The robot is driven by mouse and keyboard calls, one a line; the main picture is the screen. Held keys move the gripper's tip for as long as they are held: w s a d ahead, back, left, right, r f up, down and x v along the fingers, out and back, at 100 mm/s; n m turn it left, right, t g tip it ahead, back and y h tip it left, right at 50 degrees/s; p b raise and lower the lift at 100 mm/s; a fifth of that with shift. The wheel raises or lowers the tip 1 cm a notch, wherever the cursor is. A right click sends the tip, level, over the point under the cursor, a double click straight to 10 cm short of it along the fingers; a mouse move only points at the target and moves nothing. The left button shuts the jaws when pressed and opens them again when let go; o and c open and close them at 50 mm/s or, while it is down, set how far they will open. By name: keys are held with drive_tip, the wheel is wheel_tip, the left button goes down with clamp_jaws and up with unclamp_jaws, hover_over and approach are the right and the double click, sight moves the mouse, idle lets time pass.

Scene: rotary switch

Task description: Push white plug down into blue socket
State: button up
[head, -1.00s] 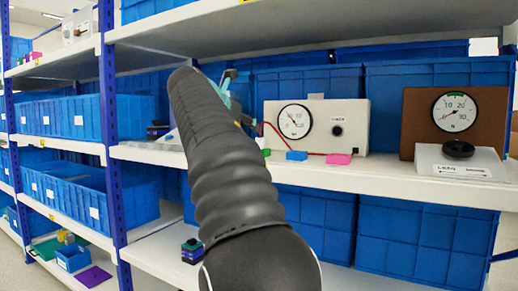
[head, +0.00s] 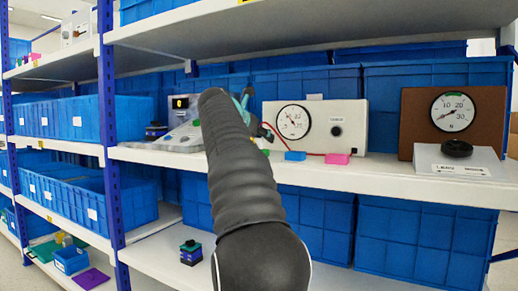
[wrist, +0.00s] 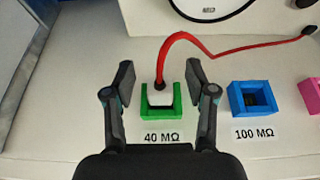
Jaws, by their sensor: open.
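The white plug (wrist: 160,95) sits in the green socket (wrist: 161,113), labelled 40 MΩ, in the wrist view. A red cable rises from its top. How deep the plug sits is hard to tell. The blue socket (wrist: 257,98), labelled 100 MΩ, is empty to its right; it also shows in the head view (head: 295,156). My gripper (wrist: 160,78) is open, with one finger on each side of the plug and a gap to both. In the head view my arm hides most of the gripper.
A pink socket (head: 337,158) is right of the blue one. A white meter box (head: 352,112) with a round dial stands behind the sockets, and the red cable runs to it. A brown meter (head: 420,115) stands farther right. Blue bins fill the back.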

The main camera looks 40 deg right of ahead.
drive_tip(key=shift+c, duration=0.2)
clamp_jaws()
drive_tip(key=shift+r, duration=0.1)
